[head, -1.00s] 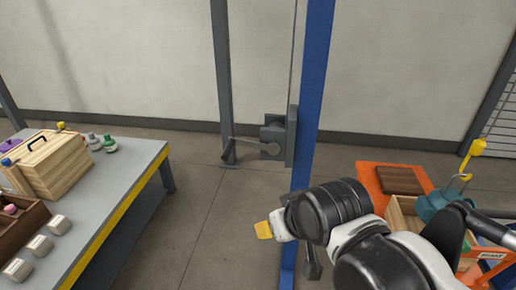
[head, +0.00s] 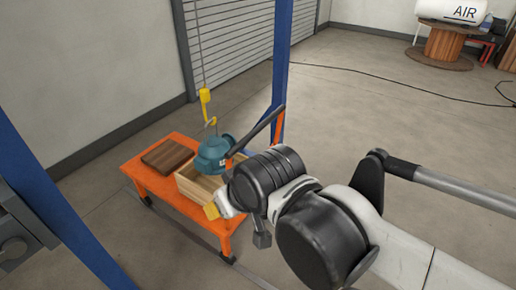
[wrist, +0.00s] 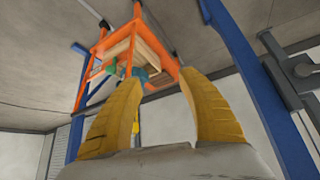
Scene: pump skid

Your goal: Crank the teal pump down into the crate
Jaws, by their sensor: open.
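The teal pump (head: 213,153) hangs from a yellow hook block (head: 205,96) at the open top of the wooden crate (head: 199,192). I cannot tell whether it touches the crate. In the wrist view the crate (wrist: 146,52) is tilted at the top and the pump is mostly hidden behind a finger. The grey winch box (head: 14,240) is cut off at the left edge; a grey bracket shows at the right in the wrist view (wrist: 300,70). My gripper (head: 212,210) is open and empty, its yellow fingers apart in the wrist view (wrist: 165,95), away from the winch.
The orange cart (head: 150,182) carries the crate and a dark wooden board (head: 168,153). Blue posts (head: 50,205) stand left and behind. An air tank (head: 452,10) and wooden spool (head: 450,45) are far right.

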